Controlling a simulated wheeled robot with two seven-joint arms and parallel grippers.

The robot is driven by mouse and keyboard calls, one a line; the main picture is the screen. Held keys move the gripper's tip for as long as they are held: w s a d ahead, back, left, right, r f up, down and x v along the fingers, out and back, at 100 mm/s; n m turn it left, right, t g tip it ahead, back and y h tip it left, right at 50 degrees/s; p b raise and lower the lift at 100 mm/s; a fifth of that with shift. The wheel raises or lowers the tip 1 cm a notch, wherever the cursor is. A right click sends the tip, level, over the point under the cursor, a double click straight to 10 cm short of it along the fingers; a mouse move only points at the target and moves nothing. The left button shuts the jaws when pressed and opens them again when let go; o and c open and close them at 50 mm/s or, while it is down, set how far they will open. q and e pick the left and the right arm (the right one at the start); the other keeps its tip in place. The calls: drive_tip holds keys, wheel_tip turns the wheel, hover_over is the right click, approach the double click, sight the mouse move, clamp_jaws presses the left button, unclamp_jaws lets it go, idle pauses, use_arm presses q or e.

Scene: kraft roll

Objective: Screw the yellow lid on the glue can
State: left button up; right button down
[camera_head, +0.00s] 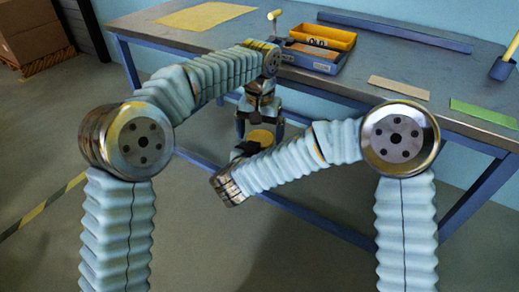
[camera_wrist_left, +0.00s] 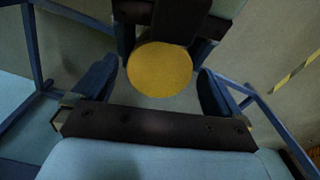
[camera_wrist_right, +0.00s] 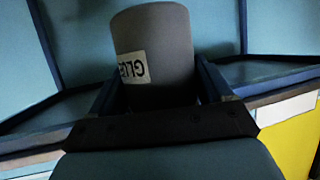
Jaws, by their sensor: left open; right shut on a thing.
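The yellow lid (camera_head: 260,137) shows as a round disc below my left gripper (camera_head: 260,126), in front of the table. In the left wrist view the lid (camera_wrist_left: 160,70) lies between the two open fingers of my left gripper (camera_wrist_left: 155,92), with gaps at both sides. My right gripper (camera_wrist_right: 160,92) is shut on the grey glue can (camera_wrist_right: 153,45), whose label reads upside down in the right wrist view. The can's lid end is hidden there. The lid appears at the top of the can, but I cannot tell whether it is threaded on.
The grey table (camera_head: 340,77) with a blue frame stands behind my arms. Boxes (camera_head: 32,32) stand far left.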

use_arm(q)
drive_tip(key=shift+r, duration=0.15)
wheel_tip(320, 180, up, 12)
idle(0.4)
drive_tip(key=shift+f, duration=0.2)
